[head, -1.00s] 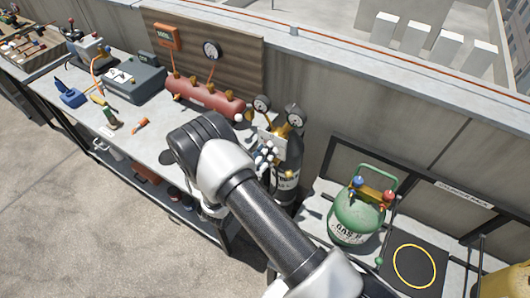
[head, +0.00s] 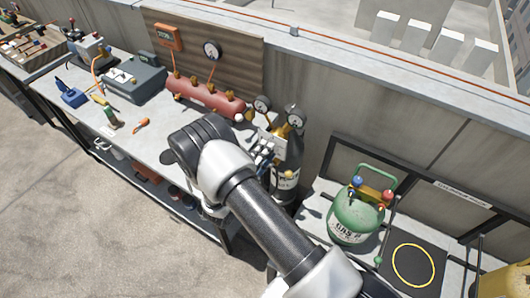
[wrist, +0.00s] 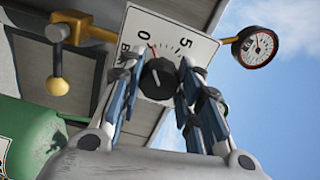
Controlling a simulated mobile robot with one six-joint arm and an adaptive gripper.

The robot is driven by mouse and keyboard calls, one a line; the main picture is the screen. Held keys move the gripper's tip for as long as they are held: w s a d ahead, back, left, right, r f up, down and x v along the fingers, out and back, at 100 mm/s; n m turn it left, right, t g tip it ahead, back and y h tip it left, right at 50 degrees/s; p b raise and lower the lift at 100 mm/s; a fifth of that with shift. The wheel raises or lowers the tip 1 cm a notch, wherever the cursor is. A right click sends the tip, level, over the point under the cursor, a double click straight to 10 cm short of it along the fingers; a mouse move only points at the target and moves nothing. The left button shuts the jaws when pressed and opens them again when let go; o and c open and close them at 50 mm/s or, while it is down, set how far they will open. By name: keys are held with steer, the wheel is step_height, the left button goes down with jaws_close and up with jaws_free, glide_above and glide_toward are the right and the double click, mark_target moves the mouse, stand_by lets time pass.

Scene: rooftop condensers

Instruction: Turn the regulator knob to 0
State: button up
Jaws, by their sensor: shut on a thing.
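The black regulator knob (wrist: 158,79) sits on a white dial plate (wrist: 178,33) marked 0, 5 and BAR in the wrist view. A small red mark lies near the 0. I cannot clearly read where the knob's pointer stands. My gripper (wrist: 160,82) has a finger on each side of the knob and is shut on it. In the head view my gripper (head: 264,155) is at the regulator plate (head: 279,143), in front of the dark cylinder (head: 288,180); the knob is hidden there by the fingers.
Two gauges (head: 262,103) (head: 295,116) stand just beyond the plate; one gauge (wrist: 255,47) shows at upper right in the wrist view. A green tank (head: 355,215) stands to the right.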

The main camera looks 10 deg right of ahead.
steer(key=shift+n, duration=0.6)
steer(key=o, duration=1)
steer(key=shift+o, duration=0.2)
steer(key=shift+s+a, duration=0.1)
steer(key=v, duration=1.2)
